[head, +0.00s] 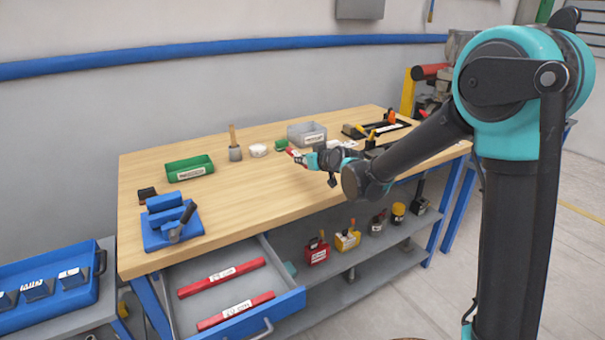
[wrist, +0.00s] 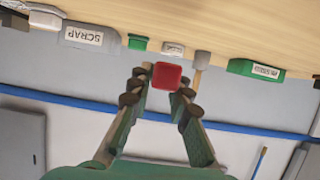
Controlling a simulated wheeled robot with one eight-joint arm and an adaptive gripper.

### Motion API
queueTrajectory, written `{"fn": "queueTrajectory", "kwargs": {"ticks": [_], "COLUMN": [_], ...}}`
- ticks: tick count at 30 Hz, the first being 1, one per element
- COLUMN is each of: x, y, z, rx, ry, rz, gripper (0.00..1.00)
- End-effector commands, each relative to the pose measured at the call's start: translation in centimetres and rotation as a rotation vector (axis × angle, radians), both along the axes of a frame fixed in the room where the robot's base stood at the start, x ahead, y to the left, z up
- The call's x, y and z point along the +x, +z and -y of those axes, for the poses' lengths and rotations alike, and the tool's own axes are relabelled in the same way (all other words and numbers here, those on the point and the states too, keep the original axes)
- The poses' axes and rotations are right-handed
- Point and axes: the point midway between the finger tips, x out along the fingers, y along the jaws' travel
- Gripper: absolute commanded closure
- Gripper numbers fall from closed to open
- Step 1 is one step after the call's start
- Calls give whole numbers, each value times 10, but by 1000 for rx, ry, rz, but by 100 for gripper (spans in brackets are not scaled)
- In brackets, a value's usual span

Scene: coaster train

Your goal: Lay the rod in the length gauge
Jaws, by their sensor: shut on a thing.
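My gripper (head: 306,158) is over the back middle of the workbench. In the wrist view my gripper (wrist: 168,83) is shut on a red rod (wrist: 167,75), whose square end faces the camera. The red rod (head: 294,154) also shows as a small red piece at the fingertips in the head view; most of its length is hidden. I cannot tell for sure which fixture is the length gauge. A long black fixture (head: 364,131) with yellow and orange parts lies at the back right, partly behind my arm. A blue fixture (head: 169,233) with a dark handle stands at the front left.
A green bin (head: 189,171), a wood-handled tool (head: 234,148), a white round item (head: 258,150) and a grey bin (head: 306,132) stand on the bench (head: 250,190). An open drawer (head: 292,303) holds two labelled red bars (head: 221,277). The bench's middle front is clear.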

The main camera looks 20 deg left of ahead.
Motion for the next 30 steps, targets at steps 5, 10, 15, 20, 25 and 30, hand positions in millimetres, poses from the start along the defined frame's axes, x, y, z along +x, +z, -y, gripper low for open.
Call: {"fn": "queueTrajectory", "kwargs": {"ticks": [5,10,15,20,25,30], "x": [0,0,0,0,10,43], "y": [52,89,112,123,118,91], "z": [0,0,0,0,14,67], "rx": [0,0,0,0,-1,-6], "ry": [0,0,0,0,-20,-85], "rz": [0,0,0,0,-2,-7], "gripper": [100,100,100,100,100,100]}}
